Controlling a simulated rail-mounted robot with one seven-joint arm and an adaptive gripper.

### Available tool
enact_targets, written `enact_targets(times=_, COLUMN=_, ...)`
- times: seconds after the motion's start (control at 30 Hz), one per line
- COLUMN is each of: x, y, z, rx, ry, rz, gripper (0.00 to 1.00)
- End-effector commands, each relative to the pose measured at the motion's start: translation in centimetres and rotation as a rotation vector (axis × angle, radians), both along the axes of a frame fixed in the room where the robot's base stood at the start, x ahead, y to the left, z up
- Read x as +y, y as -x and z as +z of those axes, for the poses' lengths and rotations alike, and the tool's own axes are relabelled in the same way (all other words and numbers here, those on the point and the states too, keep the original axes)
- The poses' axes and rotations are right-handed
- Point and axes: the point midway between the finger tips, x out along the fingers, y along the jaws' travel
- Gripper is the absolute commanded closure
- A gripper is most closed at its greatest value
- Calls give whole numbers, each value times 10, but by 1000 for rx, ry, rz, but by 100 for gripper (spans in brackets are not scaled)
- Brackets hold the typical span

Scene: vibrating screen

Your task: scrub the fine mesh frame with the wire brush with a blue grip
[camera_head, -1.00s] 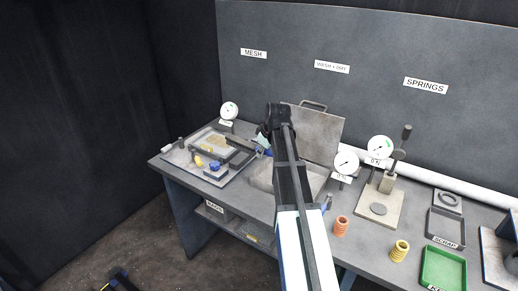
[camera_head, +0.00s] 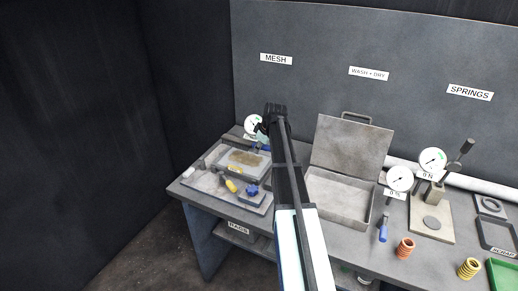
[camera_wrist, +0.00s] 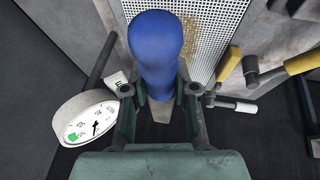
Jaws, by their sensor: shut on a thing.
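My gripper (camera_wrist: 160,92) is shut on the blue grip of the wire brush (camera_wrist: 156,45). The grip points up toward the wrist camera and hides the bristles, so I cannot tell whether they touch the mesh.
A round gauge (camera_wrist: 90,122) stands close to my gripper; yellow-handled clamps (camera_wrist: 298,65) flank the frame. An open metal wash box (camera_head: 340,198) is right of my arm.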

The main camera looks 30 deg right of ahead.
Motion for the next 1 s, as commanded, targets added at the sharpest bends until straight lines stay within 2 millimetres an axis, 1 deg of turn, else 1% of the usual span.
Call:
enact_targets(times=0.13, x=-2, y=-6, z=2, rx=-1, ry=-1, rz=28, gripper=100)
enact_targets(times=0.63, x=-1, y=-5, z=0, rx=-2, ry=-3, rz=41, gripper=100)
enact_targets(times=0.77, x=-1, y=-5, z=-8, rx=-2, ry=-3, rz=41, gripper=100)
enact_targets(times=1.0, x=-1, y=-4, z=-31, rx=-1, ry=-2, rz=41, gripper=100)
